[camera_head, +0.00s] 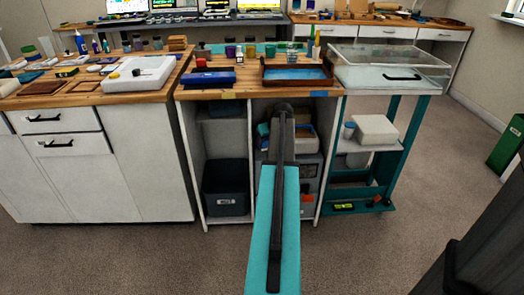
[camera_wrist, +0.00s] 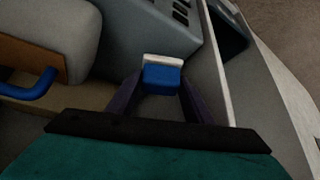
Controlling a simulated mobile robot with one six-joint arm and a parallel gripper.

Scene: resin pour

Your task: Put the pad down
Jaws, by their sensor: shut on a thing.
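In the wrist view, the pad is a small blue block (camera_wrist: 161,80) with a white strip along its far edge. My gripper (camera_wrist: 160,92) has its two dark fingers on either side of the pad and is shut on it. In the head view, my arm reaches toward the open shelves under the middle bench, and my fingers and the pad cannot be made out there.
In the wrist view, a grey rounded thing (camera_wrist: 55,35) with a blue handle (camera_wrist: 30,92) is at left, a grey slotted case (camera_wrist: 185,28) beyond, and a white panel (camera_wrist: 220,65) close at right. In the head view, a dark bin (camera_head: 226,188) stands in the left bay.

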